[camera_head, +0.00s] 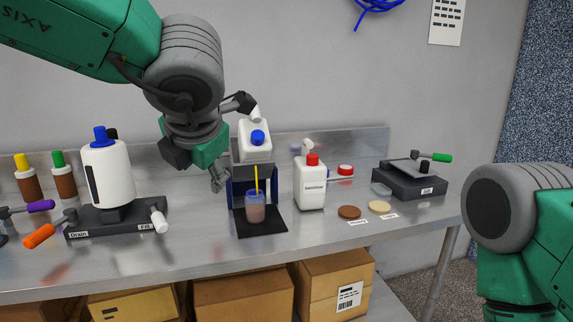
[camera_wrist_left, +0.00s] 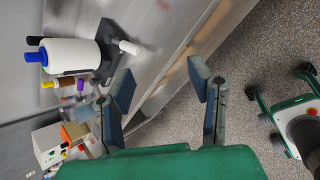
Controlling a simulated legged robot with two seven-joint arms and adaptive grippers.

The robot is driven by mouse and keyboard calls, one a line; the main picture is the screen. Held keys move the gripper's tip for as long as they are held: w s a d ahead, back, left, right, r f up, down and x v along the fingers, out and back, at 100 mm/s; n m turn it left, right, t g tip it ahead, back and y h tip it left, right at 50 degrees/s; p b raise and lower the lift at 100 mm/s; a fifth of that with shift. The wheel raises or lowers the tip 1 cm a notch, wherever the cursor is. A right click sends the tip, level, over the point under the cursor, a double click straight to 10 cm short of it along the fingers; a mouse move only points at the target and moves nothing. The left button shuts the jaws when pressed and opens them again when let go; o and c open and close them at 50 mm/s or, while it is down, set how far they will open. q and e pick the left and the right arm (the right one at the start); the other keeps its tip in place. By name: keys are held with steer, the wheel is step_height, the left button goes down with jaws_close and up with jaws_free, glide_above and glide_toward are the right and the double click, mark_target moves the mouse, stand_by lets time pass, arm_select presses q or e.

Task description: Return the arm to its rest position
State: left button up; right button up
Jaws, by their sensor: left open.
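My left arm comes in from the upper left in the head view, reaching over the metal bench. My left gripper (camera_head: 218,180) hangs above the bench, between the white bottle with the blue cap on the left and the jug on its stand. In the left wrist view the two fingers of my left gripper (camera_wrist_left: 163,80) are spread apart with nothing between them. Bench edge and floor show beyond them. My right arm shows only as green and grey links at the right edge of the head view; its gripper is out of view.
The bench (camera_head: 335,240) holds a white bottle on a dark base (camera_head: 108,170), a jug (camera_head: 255,140) above a small beaker (camera_head: 255,208), a sanitizer bottle (camera_head: 311,185), and a dark device (camera_head: 410,182). Cardboard boxes (camera_head: 240,300) sit below. The bench's right front is clear.

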arm_select(q)
steer(key=s+a+f+m, duration=0.1)
steer(key=a+f+m, duration=0.3)
steer(key=f, duration=0.6)
steer(key=s+a+f+m+y, duration=0.1)
steer(key=a+f+m, duration=0.2)
steer(key=f+m, duration=0.55)
steer(key=s+a+f+m, duration=0.2)
steer(key=a+f+m, duration=0.1)
steer(key=f, duration=1)
steer(key=s+a+f+m+g+h, duration=0.1)
steer(key=s+f+m+g, duration=0.1)
steer(key=s+f+m, duration=0.3)
steer(key=s+a+f+m+g+h, duration=0.1)
steer(key=s+f+m, duration=0.4)
steer(key=s, duration=0.8)
steer(key=s+a+f+m+g+h, duration=0.1)
steer(key=s+f+m+g, duration=0.3)
steer(key=s, duration=0.5)
step_height(320, 180, down, 2)
steer(key=shift+a+f+m, duration=0.1)
steer(key=shift+a+m, duration=0.45)
steer(key=shift+a, duration=0.15)
steer(key=shift+d, duration=0.2)
steer(key=shift+a, duration=0.25)
